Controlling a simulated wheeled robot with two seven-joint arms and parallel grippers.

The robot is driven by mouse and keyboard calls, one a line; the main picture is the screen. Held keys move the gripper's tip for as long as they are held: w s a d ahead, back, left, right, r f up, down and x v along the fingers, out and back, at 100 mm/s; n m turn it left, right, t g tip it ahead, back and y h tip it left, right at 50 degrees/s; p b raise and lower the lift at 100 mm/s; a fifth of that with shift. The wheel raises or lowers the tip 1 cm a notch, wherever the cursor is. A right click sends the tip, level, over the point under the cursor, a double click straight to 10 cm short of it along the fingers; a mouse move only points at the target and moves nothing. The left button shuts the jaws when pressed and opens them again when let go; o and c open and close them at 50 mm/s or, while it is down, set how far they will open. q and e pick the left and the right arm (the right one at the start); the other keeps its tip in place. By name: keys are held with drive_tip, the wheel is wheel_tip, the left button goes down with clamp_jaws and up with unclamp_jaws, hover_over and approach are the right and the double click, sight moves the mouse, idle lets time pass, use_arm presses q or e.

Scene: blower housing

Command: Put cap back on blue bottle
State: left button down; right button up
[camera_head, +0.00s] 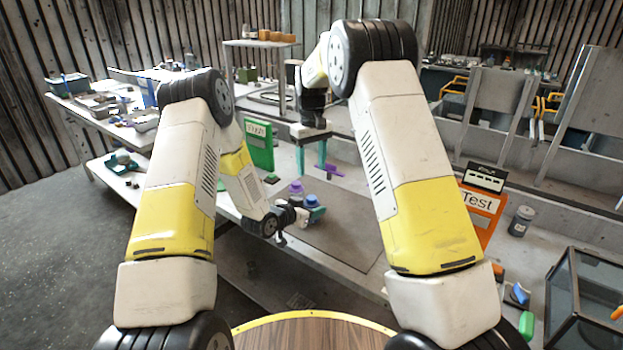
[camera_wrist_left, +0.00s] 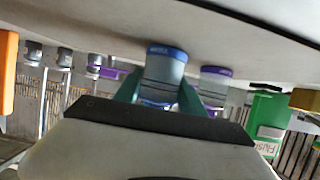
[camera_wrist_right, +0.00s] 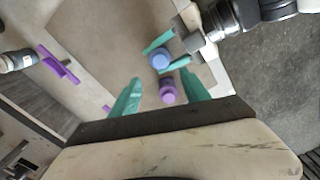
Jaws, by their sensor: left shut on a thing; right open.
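The blue bottle (camera_head: 311,201) stands on the table mat, and my left gripper (camera_head: 314,212) is shut on it from the side. In the left wrist view the blue bottle (camera_wrist_left: 165,70) sits between the teal fingers, partly hidden by them. In the right wrist view its round blue top (camera_wrist_right: 161,60) faces up; I cannot tell whether that is a cap. A purple bottle (camera_head: 296,188) stands close beside it. My right gripper (camera_head: 311,168) is open and empty above the table, pointing down. In its own view the purple bottle (camera_wrist_right: 168,93) appears between its fingers, below them.
A purple T-shaped item (camera_wrist_right: 60,65) lies on the table away from the bottles. A green box (camera_head: 258,143) stands at the back left of the bottles. An orange "Test" box (camera_head: 481,212) and a dark container (camera_head: 521,221) are to the right. The mat (camera_head: 345,235) has free room.

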drive_tip(key=shift+r, duration=0.6)
use_arm(q)
drive_tip(key=c, duration=0.6)
unclamp_jaws()
drive_tip(key=v, duration=0.7)
drive_tip(key=shift+s+a+r, duration=0.1)
drive_tip(key=shift+s+a, duration=0.1)
drive_tip(key=shift+s, duration=0.1)
drive_tip(key=shift+r, duration=0.1)
